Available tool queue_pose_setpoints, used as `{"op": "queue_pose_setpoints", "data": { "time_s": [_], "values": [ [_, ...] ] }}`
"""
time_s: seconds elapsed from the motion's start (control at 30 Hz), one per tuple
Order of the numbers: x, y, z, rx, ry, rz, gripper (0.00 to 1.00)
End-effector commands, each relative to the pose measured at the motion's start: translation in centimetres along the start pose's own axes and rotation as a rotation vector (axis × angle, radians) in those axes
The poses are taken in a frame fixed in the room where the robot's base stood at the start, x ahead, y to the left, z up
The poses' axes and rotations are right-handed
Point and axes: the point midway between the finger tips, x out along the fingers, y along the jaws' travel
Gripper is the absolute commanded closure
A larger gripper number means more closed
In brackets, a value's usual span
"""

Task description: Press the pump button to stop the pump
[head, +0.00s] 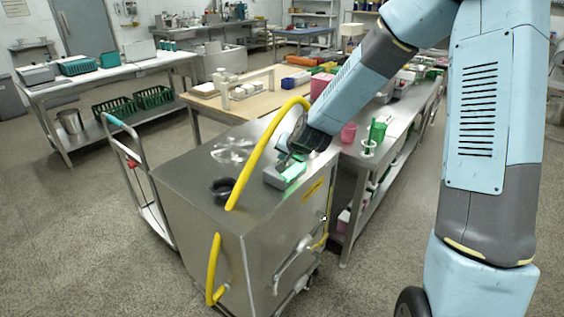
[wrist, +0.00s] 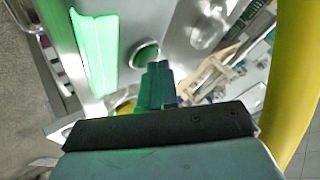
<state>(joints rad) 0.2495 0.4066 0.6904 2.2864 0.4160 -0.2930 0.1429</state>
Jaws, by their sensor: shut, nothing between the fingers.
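The colloid mill (head: 200,170) is a steel cabinet with a flat top. A small grey control box (head: 272,177) with a glowing green display (head: 293,172) sits near its right edge. In the wrist view the green display (wrist: 98,50) is at upper left. A round dark-green button (wrist: 145,53) with a pale rim lies just beyond my fingertips; I cannot tell whether they touch it or whether it is the pump button. My gripper (wrist: 157,68) is shut and empty, its fingers together. In the head view my gripper (head: 284,158) is low over the box, partly hiding it.
A yellow hose (head: 262,142) arches over the cabinet top beside my wrist; it also fills the wrist view's right side (wrist: 296,75). A black ring (head: 222,188) and a clear dish (head: 232,151) are on the top. A trolley (head: 146,190) stands left, a loaded bench (head: 385,140) right.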

Motion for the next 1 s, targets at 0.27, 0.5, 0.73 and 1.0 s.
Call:
{"op": "queue_pose_setpoints", "data": {
  "time_s": [0.27, 0.5, 0.73, 1.0],
  "values": [
    [0.36, 0.28, 0.44, 0.000, -0.003, 0.000, 1.00],
    [0.35, 0.29, 0.51, 0.000, -0.005, 0.001, 1.00],
    [-0.09, -0.05, 0.23, 0.000, -0.004, 0.001, 1.00],
    [-0.18, -0.11, 0.08, 0.001, -0.002, 0.001, 1.00]
  ]
}}
